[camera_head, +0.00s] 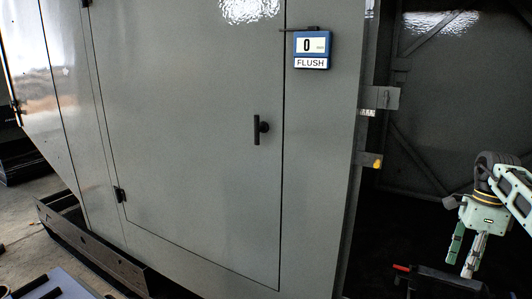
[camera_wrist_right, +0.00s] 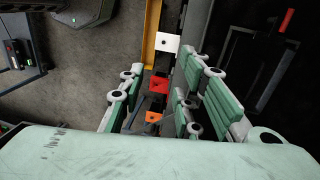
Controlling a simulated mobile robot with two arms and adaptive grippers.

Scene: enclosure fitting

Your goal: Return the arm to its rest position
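My right gripper (camera_head: 463,270) hangs at the right of the head view with its fingers pointing down, in front of the dark enclosure interior. A gap shows between its two fingers. In the right wrist view the fingers of this gripper (camera_wrist_right: 158,98) are spread apart, and nothing is clearly held between them. It is well to the right of the grey door (camera_head: 190,130), whose black handle (camera_head: 257,130) is upright. The door looks closed in its frame. A blue-framed display (camera_head: 311,50) reads "0" and "FLUSH". My left gripper is not in view.
A red-tipped dark item (camera_head: 402,268) lies low beside the right gripper. A yellow-tipped bracket (camera_head: 370,160) sticks out from the enclosure's edge. A red block (camera_wrist_right: 159,85) and a white plate (camera_wrist_right: 168,43) show beyond the fingers. A dark rail (camera_head: 90,245) lies lower left.

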